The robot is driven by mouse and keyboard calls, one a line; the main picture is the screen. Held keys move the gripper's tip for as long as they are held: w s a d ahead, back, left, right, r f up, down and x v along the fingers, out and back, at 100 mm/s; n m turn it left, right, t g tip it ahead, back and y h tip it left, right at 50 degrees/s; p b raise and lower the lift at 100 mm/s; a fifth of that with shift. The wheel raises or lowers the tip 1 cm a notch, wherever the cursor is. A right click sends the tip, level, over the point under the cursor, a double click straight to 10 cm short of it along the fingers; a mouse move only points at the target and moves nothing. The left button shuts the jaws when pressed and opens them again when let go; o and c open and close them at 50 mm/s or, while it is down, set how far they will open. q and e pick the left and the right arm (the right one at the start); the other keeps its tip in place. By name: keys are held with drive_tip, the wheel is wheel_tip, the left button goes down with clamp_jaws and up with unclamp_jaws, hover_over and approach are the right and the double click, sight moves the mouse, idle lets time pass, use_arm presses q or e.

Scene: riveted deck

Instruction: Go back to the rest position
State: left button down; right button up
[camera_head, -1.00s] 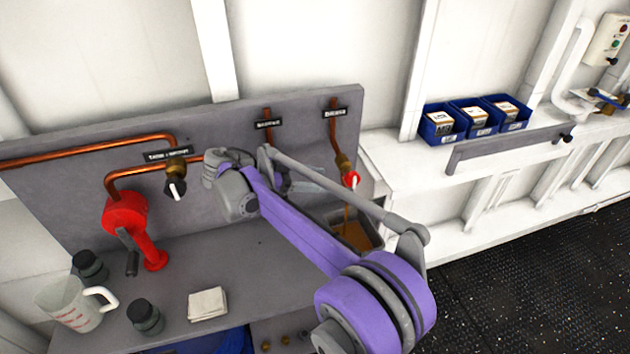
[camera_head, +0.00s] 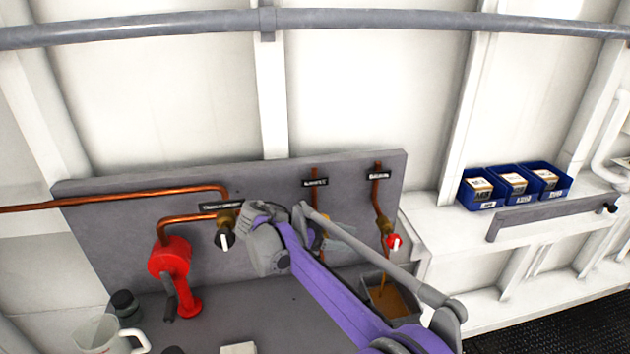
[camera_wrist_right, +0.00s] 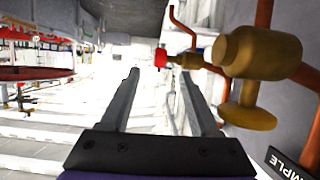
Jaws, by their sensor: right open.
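My right gripper (camera_head: 340,232) is partly hidden behind my own purple forearm, in front of the grey panel near the middle copper pipe. In the right wrist view its two grey fingers (camera_wrist_right: 160,85) are apart, with nothing between them. A brass valve (camera_wrist_right: 258,55) is close on the right of the fingers in that view, above a label reading "SAMPLE" upside down. I cannot tell whether the fingers touch anything there. My left gripper does not show in either view.
A tray (camera_head: 408,318) with brown contents is below. A clear jug (camera_head: 98,335) stands left. Blue bins (camera_head: 482,203) sit on the right ledge.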

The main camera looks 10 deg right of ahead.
drive_tip(key=s+d+f+n+t+y, duration=0.1)
drive_tip(key=s+d+f+n+y, duration=0.1)
drive_tip(key=s+d+n+y, duration=0.3)
drive_tip(key=s+f+n+y, duration=0.1)
drive_tip(key=s+f+n, duration=0.2)
drive_tip(key=s, duration=0.4)
drive_tip(key=s+a+f+n+t+y, duration=0.2)
drive_tip(key=s+f+n+y, duration=0.1)
drive_tip(key=s, duration=0.5)
drive_tip(key=s+a+f+n+t+y, duration=0.2)
drive_tip(key=s+f+n+y, duration=0.2)
drive_tip(key=s+f+n, duration=0.2)
drive_tip(key=shift+s+a+f+n+y, duration=0.3)
drive_tip(key=shift+s+f, duration=0.3)
drive_tip(key=shift+s, duration=0.25)
